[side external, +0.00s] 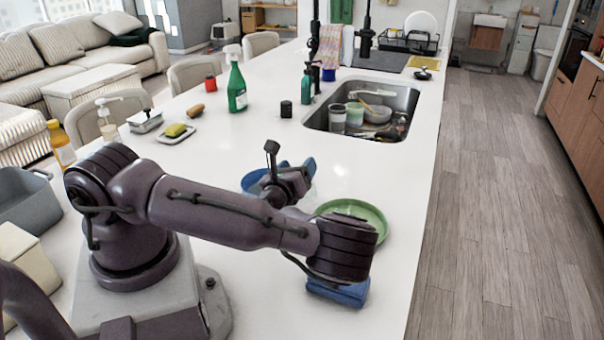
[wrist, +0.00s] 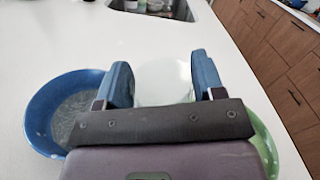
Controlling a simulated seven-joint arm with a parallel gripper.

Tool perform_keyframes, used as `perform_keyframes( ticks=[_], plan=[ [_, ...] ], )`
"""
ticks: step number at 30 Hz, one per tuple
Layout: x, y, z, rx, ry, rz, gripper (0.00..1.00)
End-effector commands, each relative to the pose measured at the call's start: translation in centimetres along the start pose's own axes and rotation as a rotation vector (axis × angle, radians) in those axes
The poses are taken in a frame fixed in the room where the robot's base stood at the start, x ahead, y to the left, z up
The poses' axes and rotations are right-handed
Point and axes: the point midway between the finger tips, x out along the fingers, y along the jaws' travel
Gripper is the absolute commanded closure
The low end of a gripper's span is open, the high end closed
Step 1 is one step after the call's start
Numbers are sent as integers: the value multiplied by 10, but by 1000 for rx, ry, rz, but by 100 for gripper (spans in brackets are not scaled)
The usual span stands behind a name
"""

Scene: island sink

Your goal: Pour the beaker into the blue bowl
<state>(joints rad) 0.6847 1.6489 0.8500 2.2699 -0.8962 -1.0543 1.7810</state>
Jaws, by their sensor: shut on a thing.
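The beaker (wrist: 165,84) is a pale, translucent vessel between the blue fingers of my gripper (wrist: 164,72) in the wrist view. My gripper is shut on it. The blue bowl (wrist: 66,112) is to the left of the gripper in the wrist view. In the side external view the blue bowl (side external: 254,181) is partly hidden behind my arm, and my gripper (side external: 300,176) is close to its right. The beaker is hard to make out there, and its contents cannot be told.
A green bowl (side external: 362,213) is to the right of my gripper, partly hidden by my arm. A blue object (side external: 340,293) shows below my arm joint. The sink (side external: 365,108), green spray bottle (side external: 237,88) and yellow sponge (side external: 176,130) are farther back. The white counter between is clear.

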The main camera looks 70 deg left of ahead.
Motion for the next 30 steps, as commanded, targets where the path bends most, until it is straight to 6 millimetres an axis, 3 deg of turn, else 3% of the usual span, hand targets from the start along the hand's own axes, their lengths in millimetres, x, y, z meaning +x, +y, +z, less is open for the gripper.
perform_keyframes(
  ticks=[15,30],
  plan=[
    [6,55,18,-516,9,5,62],
    [6,73,25,-794,15,16,62]
  ],
)
